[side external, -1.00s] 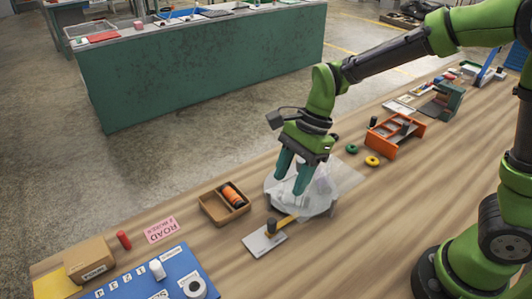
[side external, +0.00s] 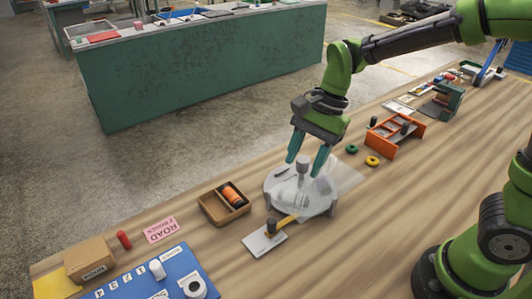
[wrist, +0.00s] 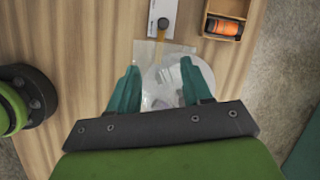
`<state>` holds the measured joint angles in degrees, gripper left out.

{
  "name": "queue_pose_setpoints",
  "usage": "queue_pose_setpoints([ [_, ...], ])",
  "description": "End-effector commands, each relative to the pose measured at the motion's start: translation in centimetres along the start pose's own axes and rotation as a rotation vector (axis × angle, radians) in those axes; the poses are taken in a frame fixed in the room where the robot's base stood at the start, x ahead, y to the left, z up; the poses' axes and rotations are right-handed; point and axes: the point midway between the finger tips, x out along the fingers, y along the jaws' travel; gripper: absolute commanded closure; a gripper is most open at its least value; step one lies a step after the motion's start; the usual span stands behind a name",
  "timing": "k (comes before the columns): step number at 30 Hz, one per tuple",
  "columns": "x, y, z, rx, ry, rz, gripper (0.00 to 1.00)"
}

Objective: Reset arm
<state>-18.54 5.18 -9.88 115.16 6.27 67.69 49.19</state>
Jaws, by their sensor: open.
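A grey upright knob (side external: 302,167) shows between and below the fingertips. A clear sheet (side external: 338,174) lies over part of the disc. In the wrist view my gripper (wrist: 159,84) points down over the disc (wrist: 160,82), its two fingers spread.
A wooden box (side external: 213,207) with an orange cylinder (side external: 234,196) stands left of the disc. A white plate with a yellow-handled tool (side external: 284,221) lies in front. An orange rack (side external: 396,138), a green ring (side external: 351,149) and a yellow ring (side external: 372,161) lie to the right.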

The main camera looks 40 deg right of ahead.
Motion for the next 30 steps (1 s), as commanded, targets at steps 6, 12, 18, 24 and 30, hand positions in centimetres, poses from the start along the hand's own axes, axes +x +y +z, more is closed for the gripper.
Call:
queue_pose_setpoints([
  [6, -3.4, 3.8, -0.9, -0.490, 0.116, -0.124, 0.51],
  [12, -6.6, 7.8, -1.9, -0.872, 0.320, -0.225, 0.51],
  [18, -8.7, 10.7, -2.4, -1.007, 0.499, -0.284, 0.51],
  [24, -10.1, 11.3, -2.5, -0.988, 0.556, -0.325, 0.51],
  [30, -10.2, 11.3, -2.6, -0.982, 0.556, -0.326, 0.51],
])
